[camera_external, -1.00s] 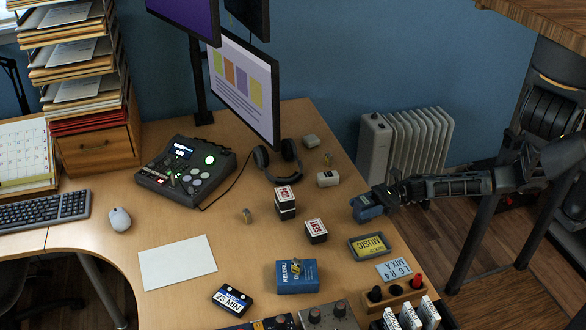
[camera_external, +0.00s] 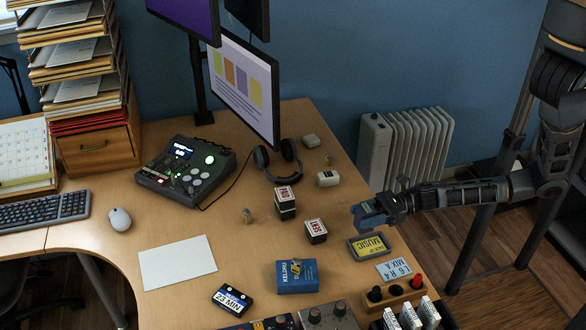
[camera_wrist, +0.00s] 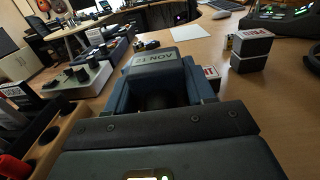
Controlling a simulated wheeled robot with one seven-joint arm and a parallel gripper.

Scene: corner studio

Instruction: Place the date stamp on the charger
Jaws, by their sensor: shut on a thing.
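The date stamp (camera_external: 367,217) is a blue block with a grey label. I cannot tell for sure which thing is the charger. Two small pale blocks stand at the back right of the desk: a nearer block (camera_external: 328,178) with a dark label and a farther block (camera_external: 310,141). Both are apart from my gripper, and nothing lies on either.
A SENT stamp (camera_external: 316,231) and a stack with a PAID stamp (camera_external: 285,194) stand left of my gripper. The MUSIC case (camera_external: 369,246) and a peg rack (camera_external: 395,292) lie nearer the front. Headphones (camera_external: 278,160) lie behind. A white sheet (camera_external: 177,262) lies at the left.

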